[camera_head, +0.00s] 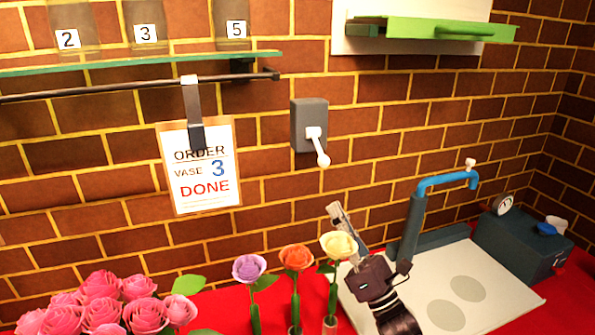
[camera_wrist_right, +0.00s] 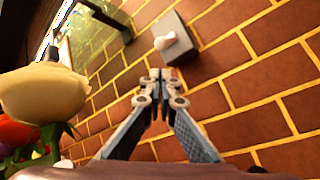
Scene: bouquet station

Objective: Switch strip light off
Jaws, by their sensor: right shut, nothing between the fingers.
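A grey switch box (camera_head: 308,140) with a white lever (camera_head: 318,148) is mounted on the brick wall. The lever slants down and slightly right in the head view. In the right wrist view the box (camera_wrist_right: 188,42) and the lever's white knob (camera_wrist_right: 165,41) are just beyond my fingertips. My right gripper (camera_head: 335,210) is below the switch, pointing up toward it. Its fingers (camera_wrist_right: 160,78) are shut, empty and apart from the lever. My left gripper is out of view. I cannot make out the strip light itself, though the scene is brightly lit.
An order card (camera_head: 199,180) reading "vase 3 done" hangs left of the switch from a rail (camera_head: 120,88). Purple, orange and yellow roses (camera_head: 338,245) stand close to my right gripper. A blue tap (camera_head: 445,180) and a pump box (camera_head: 530,240) are right.

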